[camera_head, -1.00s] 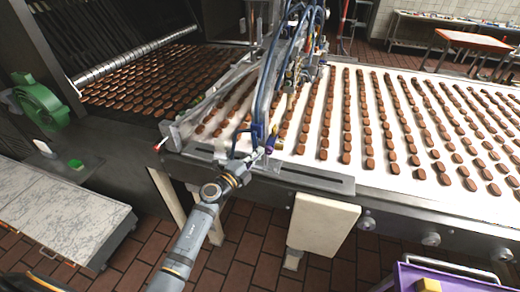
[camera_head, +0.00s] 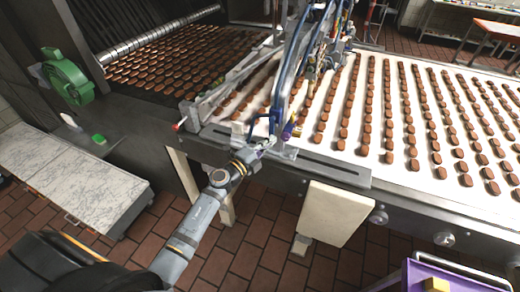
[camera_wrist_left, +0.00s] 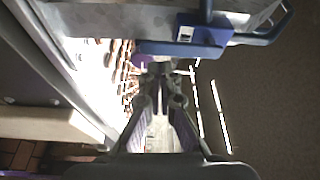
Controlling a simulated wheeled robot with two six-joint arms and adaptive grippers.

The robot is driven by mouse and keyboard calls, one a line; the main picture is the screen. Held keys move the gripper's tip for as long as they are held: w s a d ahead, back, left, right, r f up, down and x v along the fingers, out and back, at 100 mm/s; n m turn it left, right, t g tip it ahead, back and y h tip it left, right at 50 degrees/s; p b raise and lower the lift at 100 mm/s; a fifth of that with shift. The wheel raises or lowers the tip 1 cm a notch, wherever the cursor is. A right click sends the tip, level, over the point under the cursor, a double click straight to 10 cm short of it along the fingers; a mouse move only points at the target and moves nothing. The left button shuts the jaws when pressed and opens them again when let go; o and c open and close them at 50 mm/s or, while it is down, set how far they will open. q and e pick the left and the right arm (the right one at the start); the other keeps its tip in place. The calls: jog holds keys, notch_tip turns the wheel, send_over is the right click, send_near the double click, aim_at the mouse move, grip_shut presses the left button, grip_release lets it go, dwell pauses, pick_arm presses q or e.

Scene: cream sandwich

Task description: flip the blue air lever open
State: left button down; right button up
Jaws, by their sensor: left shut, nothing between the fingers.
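The blue lever (camera_head: 273,121) stands at the near edge of the conveyor, low on the frame of blue tubes. In the left wrist view, a blue bar and block (camera_wrist_left: 203,36) with a looped end cross the top of the picture. My left gripper (camera_head: 260,148) is right at the lever's lower end. In the left wrist view its fingers (camera_wrist_left: 160,70) are shut and empty, with the tips close below the blue bar. I cannot tell whether they touch it. My right gripper is out of view.
The white conveyor (camera_head: 350,100) carries rows of brown bars. A purple cart (camera_head: 440,276) stands at the lower right, and a marble-topped table (camera_head: 75,170) at the left. A green wheel housing (camera_head: 68,77) is at the upper left.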

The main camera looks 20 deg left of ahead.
pick_arm(q)
jog(key=v, duration=1)
jog(key=shift+s, duration=0.1)
jog(key=s+a+f+n+g+y+b, duration=0.1)
jog(key=a+f+n+y, duration=0.2)
jog(key=f, duration=0.6)
jog(key=s+a+f+n+g+y, duration=0.15)
jog(key=a+f+n, duration=0.25)
jog(key=f, duration=0.5)
jog(key=s+a+f+n+g+y+b, duration=0.1)
jog(key=s+f+n+g, duration=0.15)
jog(key=f, duration=0.35)
jog(key=s+a+f+n+g+y, duration=0.1)
jog(key=s+f+n, duration=0.1)
jog(key=s+f, duration=0.35)
jog(key=s+a+f+n+g+y+b, duration=0.1)
jog(key=s+a+f+n, duration=0.1)
jog(key=f, duration=0.6)
jog(key=s+d+f+n+g, duration=0.2)
jog(key=s+f, duration=0.4)
jog(key=s, duration=0.4)
jog(key=s+d+f+n+g, duration=0.2)
jog(key=s+f, duration=0.4)
jog(key=s, duration=0.3)
jog(key=s+d+f+n+g+b, duration=0.1)
jog(key=s+f+g, duration=0.4)
jog(key=s, duration=0.5)
jog(key=shift+s+d+f+n, duration=0.3)
jog(key=shift+d+f+n, duration=0.2)
jog(key=shift+f+n, duration=0.5)
